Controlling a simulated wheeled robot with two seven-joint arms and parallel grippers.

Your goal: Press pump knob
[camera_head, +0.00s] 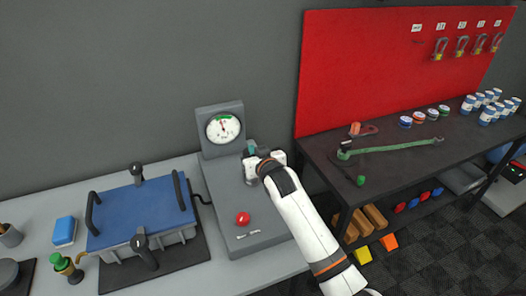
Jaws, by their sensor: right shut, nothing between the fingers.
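A grey console (225,190) stands on the light worktop, with a round gauge (223,127) with a green band on its upright back. A round red knob (242,218) sits on the console's sloping top, above small lettering too small to read. My right gripper (250,163) is over the console's right side, behind the red knob and apart from it. It is shut and empty. A small dark teal part (250,148) shows at the gripper; I cannot tell what it belongs to. My left gripper is out of view.
Left of the console is a blue-lidded case (140,213) with black handles, cabled to the console. A blue block (64,231) and a green-capped bottle (67,268) stand further left. At right, a dark bench (400,160) holds a green wrench (390,148) and cans below a red board (385,65).

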